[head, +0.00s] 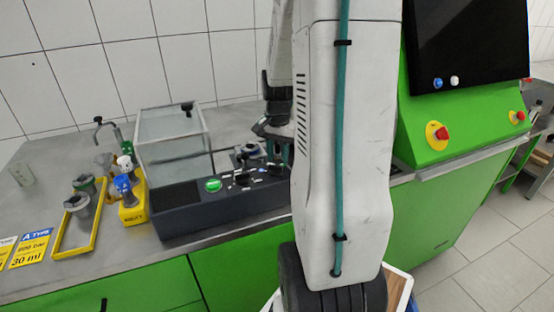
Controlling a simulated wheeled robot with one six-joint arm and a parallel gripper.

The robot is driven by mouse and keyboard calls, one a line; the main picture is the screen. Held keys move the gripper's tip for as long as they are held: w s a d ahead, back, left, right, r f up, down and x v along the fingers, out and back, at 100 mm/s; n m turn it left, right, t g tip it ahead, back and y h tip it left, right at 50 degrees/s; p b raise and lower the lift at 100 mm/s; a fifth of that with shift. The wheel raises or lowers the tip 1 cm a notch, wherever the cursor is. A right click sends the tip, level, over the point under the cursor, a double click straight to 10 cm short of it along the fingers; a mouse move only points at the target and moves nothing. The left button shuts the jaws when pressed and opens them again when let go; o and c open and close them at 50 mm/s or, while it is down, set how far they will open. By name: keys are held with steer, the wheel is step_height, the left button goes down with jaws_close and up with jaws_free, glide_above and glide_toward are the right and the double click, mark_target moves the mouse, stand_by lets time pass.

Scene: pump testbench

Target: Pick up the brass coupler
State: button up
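I cannot make out a brass coupler for certain in the head view. Small fittings with green, white and blue parts stand on a yellow block (133,207) at the left. Two grey metal pieces sit by a yellow-framed tray (93,236) beside it. My gripper (277,152) is dark and points down over the right part of a black test unit (180,214). My arm hides part of it, and whether its fingers are apart or hold anything is unclear.
A clear box (172,142) stands behind the black unit, which has a green button (213,185). Yellow-blue label cards (30,248) lie at the left of the grey bench (120,268). A green console (445,125) with red buttons stands at the right. My arm blocks the middle.

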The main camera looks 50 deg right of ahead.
steer(key=shift+f, duration=0.15)
jaws_close()
